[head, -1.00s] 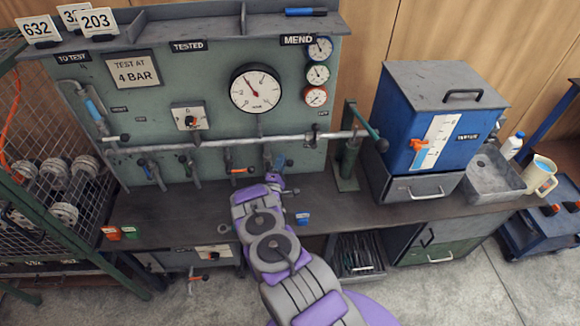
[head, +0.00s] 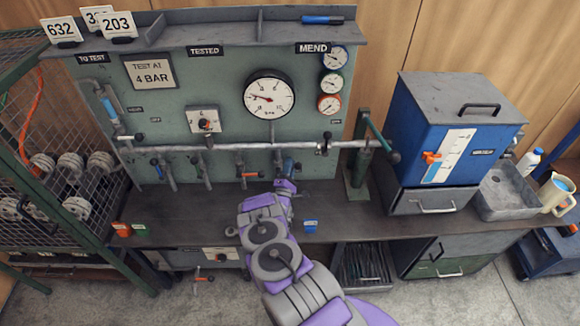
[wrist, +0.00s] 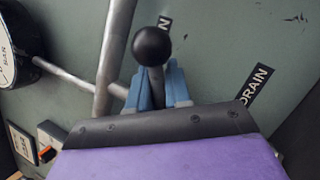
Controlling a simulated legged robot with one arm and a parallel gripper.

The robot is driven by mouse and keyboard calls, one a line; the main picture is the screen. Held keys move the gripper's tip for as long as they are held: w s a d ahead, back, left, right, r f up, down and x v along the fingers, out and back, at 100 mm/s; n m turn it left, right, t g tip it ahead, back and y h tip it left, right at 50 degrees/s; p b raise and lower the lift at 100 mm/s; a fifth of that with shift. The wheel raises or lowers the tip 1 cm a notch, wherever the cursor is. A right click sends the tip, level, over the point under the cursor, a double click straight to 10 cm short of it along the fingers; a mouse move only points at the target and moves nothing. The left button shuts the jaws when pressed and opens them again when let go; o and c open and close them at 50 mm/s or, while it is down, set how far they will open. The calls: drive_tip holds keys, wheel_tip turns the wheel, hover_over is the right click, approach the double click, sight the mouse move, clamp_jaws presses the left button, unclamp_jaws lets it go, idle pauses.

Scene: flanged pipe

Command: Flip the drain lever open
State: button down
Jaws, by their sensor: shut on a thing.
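The drain lever (wrist: 151,46) has a round black knob on a thin stem and stands in front of the green panel in the wrist view. My gripper (wrist: 158,86) has its blue fingers shut around the stem just below the knob. A black DRAIN label (wrist: 257,90) is on the panel to the right. In the head view my gripper (head: 287,182) is at the right part of the horizontal pipe (head: 240,146), low on the panel. The lever is too small and covered there to make out.
The large round gauge (head: 269,94) is above the pipe, its needle pointing left. Several other valve handles hang along the pipe. A green post (head: 357,165) and a blue tank (head: 445,125) stand to the right. The bench front (head: 190,215) left of my arm is mostly clear.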

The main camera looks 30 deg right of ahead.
drive_tip(key=c, duration=1.3)
unclamp_jaws()
drive_tip(key=shift+w+f, duration=0.15)
drive_tip(key=shift+o, duration=0.8)
drive_tip(key=shift+d, duration=0.1)
drive_tip(key=v, duration=1.7)
drive_tip(key=shift+b, duration=0.45)
drive_tip(key=shift+f, duration=0.15)
